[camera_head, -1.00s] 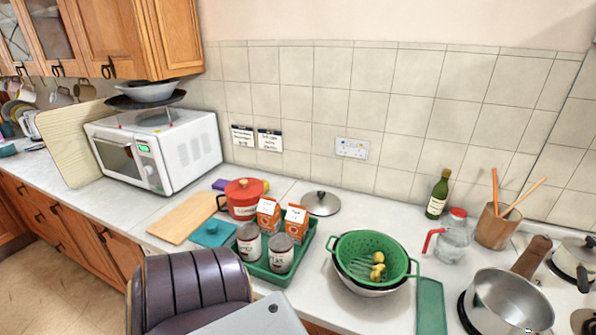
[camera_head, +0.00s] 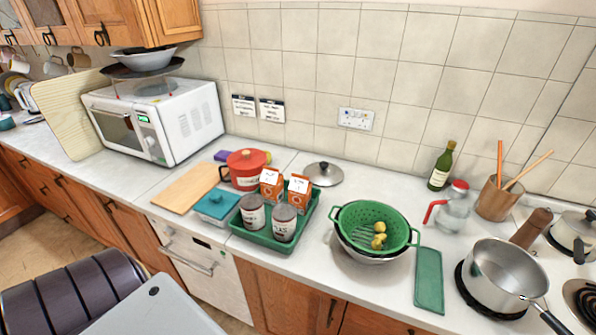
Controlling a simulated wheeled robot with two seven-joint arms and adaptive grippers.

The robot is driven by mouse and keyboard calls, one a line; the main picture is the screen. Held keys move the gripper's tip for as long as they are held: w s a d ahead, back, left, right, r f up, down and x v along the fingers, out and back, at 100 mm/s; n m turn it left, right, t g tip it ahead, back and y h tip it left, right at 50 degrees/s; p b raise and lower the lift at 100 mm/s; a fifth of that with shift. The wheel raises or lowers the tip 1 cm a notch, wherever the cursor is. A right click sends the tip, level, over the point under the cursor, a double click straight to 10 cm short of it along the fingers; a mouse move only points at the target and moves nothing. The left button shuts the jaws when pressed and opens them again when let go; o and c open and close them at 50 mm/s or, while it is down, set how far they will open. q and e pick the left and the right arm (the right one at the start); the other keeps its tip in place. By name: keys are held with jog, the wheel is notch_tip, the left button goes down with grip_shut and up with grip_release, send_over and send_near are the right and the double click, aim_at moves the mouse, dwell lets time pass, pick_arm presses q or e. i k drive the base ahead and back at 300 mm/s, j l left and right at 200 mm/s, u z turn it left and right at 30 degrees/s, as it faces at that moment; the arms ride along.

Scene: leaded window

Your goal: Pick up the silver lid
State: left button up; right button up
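The silver lid (camera_head: 323,174) lies flat on the worktop near the tiled wall, with its dark knob upward. It sits behind the green tray and to the right of the red pot. Its left front edge is close to an orange carton, and most of its top shows. Neither of my grippers is in view, so nothing of mine is seen near the lid.
A green tray (camera_head: 251,234) holds orange cartons and tins in front of the lid. A red pot (camera_head: 246,169) stands left. A green colander (camera_head: 352,217) in a bowl stands right. A saucepan (camera_head: 500,279) is farther right. Bare worktop lies right of the lid.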

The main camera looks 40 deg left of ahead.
aim_at(323, 174)
jog(key=u, duration=0.95)
jog(key=i+l+z, duration=0.1)
jog(key=z, duration=1.45)
jog(key=u, duration=1.55)
